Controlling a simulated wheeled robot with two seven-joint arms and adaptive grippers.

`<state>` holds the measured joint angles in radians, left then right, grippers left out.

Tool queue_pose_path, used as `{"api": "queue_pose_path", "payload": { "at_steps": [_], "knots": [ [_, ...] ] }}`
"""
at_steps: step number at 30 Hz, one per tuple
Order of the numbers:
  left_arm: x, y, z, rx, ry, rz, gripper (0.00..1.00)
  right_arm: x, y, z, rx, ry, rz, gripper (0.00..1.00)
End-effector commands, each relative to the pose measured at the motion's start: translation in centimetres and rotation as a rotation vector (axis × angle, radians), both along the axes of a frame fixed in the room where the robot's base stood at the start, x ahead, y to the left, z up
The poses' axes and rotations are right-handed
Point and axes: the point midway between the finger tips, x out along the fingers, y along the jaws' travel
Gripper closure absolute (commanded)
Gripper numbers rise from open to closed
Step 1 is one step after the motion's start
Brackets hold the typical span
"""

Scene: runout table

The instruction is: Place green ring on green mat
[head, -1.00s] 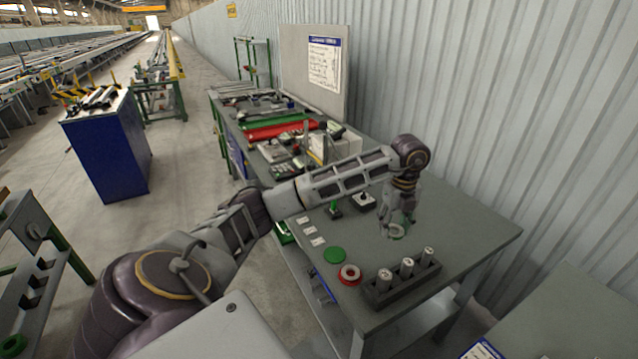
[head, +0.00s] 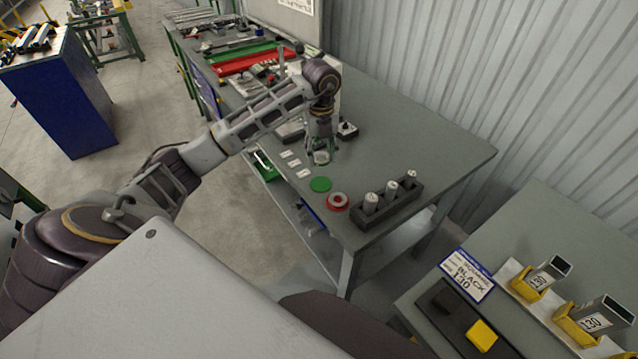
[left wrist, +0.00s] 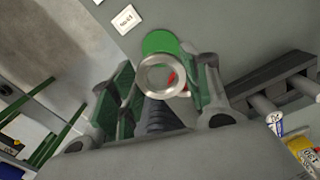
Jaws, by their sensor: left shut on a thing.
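My left gripper (head: 321,157) is shut on the ring (left wrist: 147,75), held above the table just behind the green mat (head: 320,184) in the head view. The ring's face looks pale metal in the left wrist view; little green shows on it. The round green mat also shows in the left wrist view (left wrist: 160,42), partly covered by the ring. The mat looks bare. A bit of red shows through the ring's hole. My right gripper is not in view.
A red mat with a pale ring (head: 338,201) lies close beside the green mat. A dark rack (head: 388,213) with three upright cylinders stands to the right. White labels (head: 295,163) lie along the left edge. The table's right side is clear.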

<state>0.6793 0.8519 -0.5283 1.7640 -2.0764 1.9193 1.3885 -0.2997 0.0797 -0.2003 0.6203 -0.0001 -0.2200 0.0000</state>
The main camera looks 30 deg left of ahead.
Motion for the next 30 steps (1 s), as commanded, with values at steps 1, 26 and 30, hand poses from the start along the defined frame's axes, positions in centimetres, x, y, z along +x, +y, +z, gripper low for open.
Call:
{"api": "queue_pose_path", "payload": {
  "at_steps": [1,26,30],
  "knots": [
    [0.0,0.0,0.0,0.000,0.000,0.000,0.84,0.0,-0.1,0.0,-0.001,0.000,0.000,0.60],
    [0.0,0.0,-6.2,0.000,-0.001,0.000,0.84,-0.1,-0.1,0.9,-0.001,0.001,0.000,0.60],
    [0.0,0.0,-6.2,-0.001,-0.001,0.000,0.84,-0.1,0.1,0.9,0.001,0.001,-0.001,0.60]
  ]
}}
